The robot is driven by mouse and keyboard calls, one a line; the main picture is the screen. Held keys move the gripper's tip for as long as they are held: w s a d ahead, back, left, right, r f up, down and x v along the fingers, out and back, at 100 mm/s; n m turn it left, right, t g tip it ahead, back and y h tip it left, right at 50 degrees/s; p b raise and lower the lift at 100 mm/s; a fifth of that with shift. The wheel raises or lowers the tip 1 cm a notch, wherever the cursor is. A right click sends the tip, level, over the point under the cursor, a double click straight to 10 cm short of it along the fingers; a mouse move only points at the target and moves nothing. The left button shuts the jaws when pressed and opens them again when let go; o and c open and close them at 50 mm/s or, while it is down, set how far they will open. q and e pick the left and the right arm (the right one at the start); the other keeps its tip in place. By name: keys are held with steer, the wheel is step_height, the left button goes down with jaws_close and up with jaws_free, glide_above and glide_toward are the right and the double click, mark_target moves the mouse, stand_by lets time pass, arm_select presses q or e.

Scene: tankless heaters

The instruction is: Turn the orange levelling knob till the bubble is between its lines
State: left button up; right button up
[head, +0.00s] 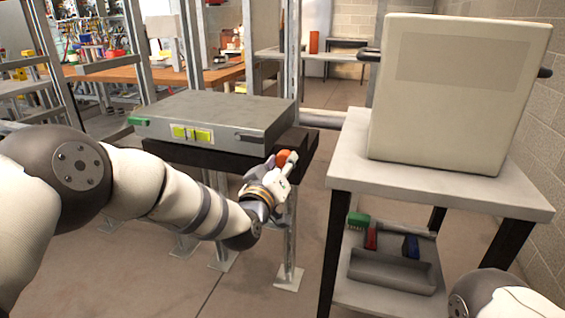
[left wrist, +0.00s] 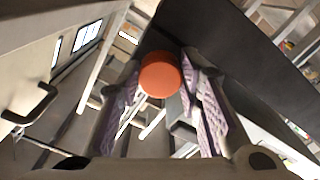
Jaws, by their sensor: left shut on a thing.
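The orange levelling knob (head: 286,157) is at the front right corner of the dark stand under a grey box. My left gripper (head: 280,172) reaches it from the front and is shut on it. In the left wrist view the round orange knob (left wrist: 160,75) sits between the tips of the two purple-padded fingers (left wrist: 161,82). The yellow-green level vial (head: 192,134) is on the front of the grey box (head: 215,112). Its bubble and lines are too small to make out clearly. My right gripper is out of view; only part of my right arm shows at lower right.
A white cart (head: 440,190) with a large cream box (head: 450,90) stands to the right. Its lower shelf holds a grey tray (head: 392,271) and small green, red and blue items. A wooden bench (head: 150,70) is behind. Metal posts stand near the stand.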

arm_select(q)
steer(key=shift+m, duration=0.4)
steer(key=o, duration=1.2)
steer(key=shift+c, duration=0.2)
steer(key=v, duration=1.2)
steer(key=shift+r, duration=0.1)
